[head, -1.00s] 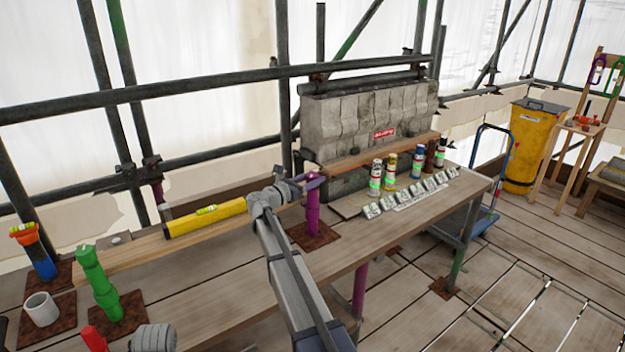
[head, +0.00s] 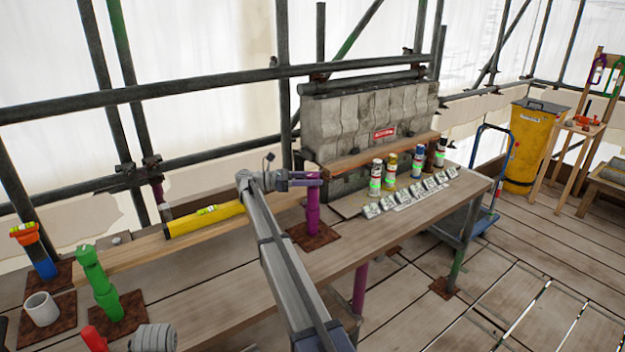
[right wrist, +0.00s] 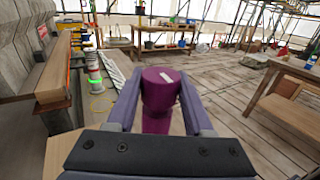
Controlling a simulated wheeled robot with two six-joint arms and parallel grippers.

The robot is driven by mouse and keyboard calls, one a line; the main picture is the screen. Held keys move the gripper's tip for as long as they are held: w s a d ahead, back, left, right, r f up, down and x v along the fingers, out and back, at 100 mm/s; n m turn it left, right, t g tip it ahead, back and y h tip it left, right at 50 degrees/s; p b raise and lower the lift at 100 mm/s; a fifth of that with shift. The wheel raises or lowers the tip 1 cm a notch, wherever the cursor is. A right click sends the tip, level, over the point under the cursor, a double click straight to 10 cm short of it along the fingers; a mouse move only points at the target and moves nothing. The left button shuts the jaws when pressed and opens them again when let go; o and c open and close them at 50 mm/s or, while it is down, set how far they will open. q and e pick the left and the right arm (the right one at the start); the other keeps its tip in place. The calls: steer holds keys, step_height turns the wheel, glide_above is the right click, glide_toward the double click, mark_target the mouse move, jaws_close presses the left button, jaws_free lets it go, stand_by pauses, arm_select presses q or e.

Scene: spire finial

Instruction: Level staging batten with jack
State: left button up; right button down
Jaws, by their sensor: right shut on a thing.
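The wooden batten (head: 135,251) lies along the back of the bench, with a yellow spirit level (head: 205,217) on top of it. A purple jack (head: 313,212) stands upright on a rusty base plate near the batten's right end. My right gripper (head: 309,180) is shut on the top of this jack. In the right wrist view the fingers lie on both sides of the purple jack head (right wrist: 160,88), which bears a pale mark. A green jack (head: 97,285) stands on another rusty plate at the left. I cannot tell whether the batten touches either jack. My left gripper is not in view.
A stone block (head: 365,115) stands behind the bench, with a wooden ledge (head: 385,150) before it. Several spray cans (head: 390,167) and grey pieces (head: 400,197) sit right of the jack. A white cup (head: 41,308) stands at the left. Scaffold rails cross behind.

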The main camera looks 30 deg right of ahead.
steer(key=shift+g, duration=0.3)
steer(key=shift+c, duration=1.4)
jaws_free()
